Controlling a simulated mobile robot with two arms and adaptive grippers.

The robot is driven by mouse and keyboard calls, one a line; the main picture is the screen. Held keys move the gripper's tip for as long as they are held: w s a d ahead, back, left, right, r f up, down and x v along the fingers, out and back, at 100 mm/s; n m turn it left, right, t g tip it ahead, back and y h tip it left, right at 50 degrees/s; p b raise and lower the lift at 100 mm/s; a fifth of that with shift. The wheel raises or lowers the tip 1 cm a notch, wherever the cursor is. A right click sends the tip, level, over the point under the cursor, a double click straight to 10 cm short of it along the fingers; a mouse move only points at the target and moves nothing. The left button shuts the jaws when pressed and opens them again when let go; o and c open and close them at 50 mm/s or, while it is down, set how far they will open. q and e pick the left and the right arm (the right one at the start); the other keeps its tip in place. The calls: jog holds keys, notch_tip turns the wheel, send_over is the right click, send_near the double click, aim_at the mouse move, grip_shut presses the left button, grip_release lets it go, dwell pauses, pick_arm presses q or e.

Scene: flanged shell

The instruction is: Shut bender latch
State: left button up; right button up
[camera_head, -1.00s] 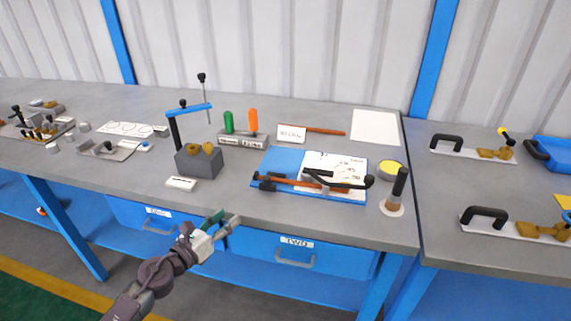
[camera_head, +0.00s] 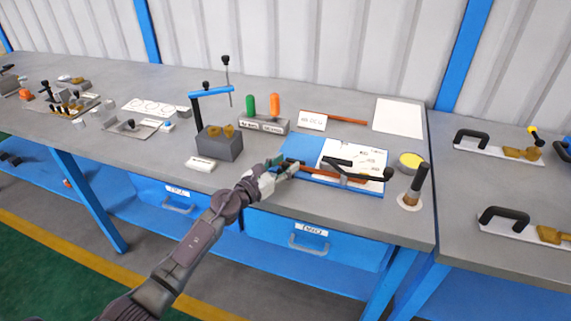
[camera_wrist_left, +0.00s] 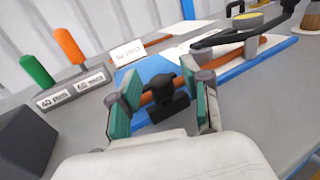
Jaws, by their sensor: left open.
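The bender lies on a blue board (camera_head: 298,147) with a white sheet. It has a long black lever (camera_head: 350,165) and an orange-brown rod (camera_head: 325,176); the lever also shows in the left wrist view (camera_wrist_left: 235,37). My left gripper (camera_head: 281,167) is over the left end of the bender and hides it in the head view. In the left wrist view the gripper (camera_wrist_left: 165,97) is open, its green-padded fingers on either side of a black knob (camera_wrist_left: 161,86) on a dark block. I cannot tell whether the fingers touch the knob, or whether it is the latch. My right gripper is not in view.
A grey block with a blue arm (camera_head: 212,95) stands left of the board. Green and orange handles (camera_head: 262,106) stand behind it. A yellow-topped tin (camera_head: 411,162) and a black-handled upright tool (camera_head: 415,188) are at the right. The bench front edge is close below my arm.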

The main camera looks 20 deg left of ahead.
pick_arm(q)
jog(key=shift+w+d, duration=0.15)
jog(key=shift+w, duration=0.1)
grip_shut()
dwell(0.3)
jog(key=shift+w+b, duration=0.3)
jog(key=shift+w, duration=1.2)
grip_release()
